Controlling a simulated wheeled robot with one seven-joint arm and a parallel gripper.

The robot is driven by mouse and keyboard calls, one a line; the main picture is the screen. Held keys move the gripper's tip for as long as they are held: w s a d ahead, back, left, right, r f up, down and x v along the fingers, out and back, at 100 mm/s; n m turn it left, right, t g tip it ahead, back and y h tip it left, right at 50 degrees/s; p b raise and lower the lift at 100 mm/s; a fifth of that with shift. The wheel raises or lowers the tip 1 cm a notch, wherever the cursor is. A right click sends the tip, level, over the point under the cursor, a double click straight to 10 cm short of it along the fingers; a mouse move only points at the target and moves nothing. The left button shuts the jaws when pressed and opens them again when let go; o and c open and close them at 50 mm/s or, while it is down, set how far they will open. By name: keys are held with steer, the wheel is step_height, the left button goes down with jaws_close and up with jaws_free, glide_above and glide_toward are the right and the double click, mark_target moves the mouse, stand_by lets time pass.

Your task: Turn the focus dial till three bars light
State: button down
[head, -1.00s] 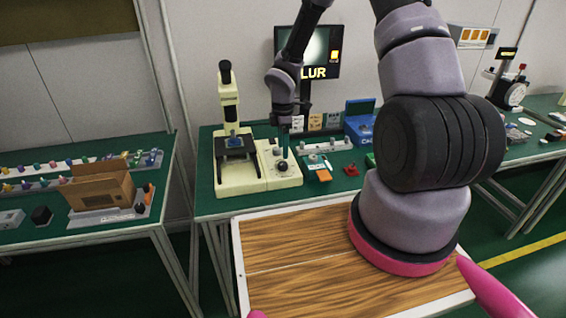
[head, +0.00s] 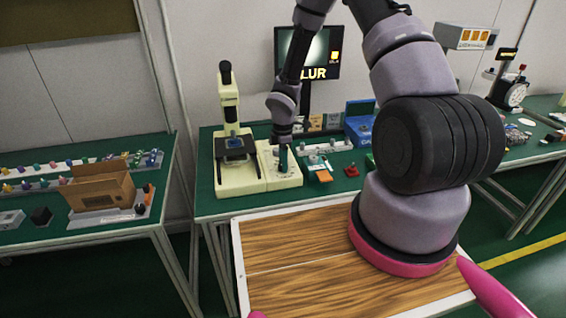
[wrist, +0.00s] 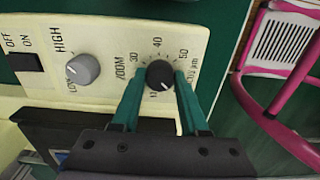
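A black dial (wrist: 160,75) with a white pointer mark sits on the cream control panel, ringed by a scale with numbers such as 30, 40 and 50. In the head view my gripper (head: 283,168) points down at the control box (head: 294,180) beside the microscope (head: 229,105). The screen (head: 322,52) shows letters LUR, partly hidden by my arm, and a small yellow mark.
A grey LOW–HIGH knob (wrist: 83,69) and a black OFF/ON switch (wrist: 27,68) are left of the dial. A blue box (head: 360,122), an orange item (head: 322,175) and a red item (head: 352,171) stand right of the control box. A cardboard box (head: 100,186) is on the left bench.

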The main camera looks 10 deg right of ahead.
steer(key=shift+m, duration=0.3)
steer(key=m, duration=0.4)
steer(key=shift+m, duration=0.3)
steer(key=m, duration=1)
steer(key=shift+m, duration=0.4)
steer(key=m, duration=0.5)
steer(key=shift+m, duration=0.3)
steer(key=shift+c, duration=2.1)
jaws_free()
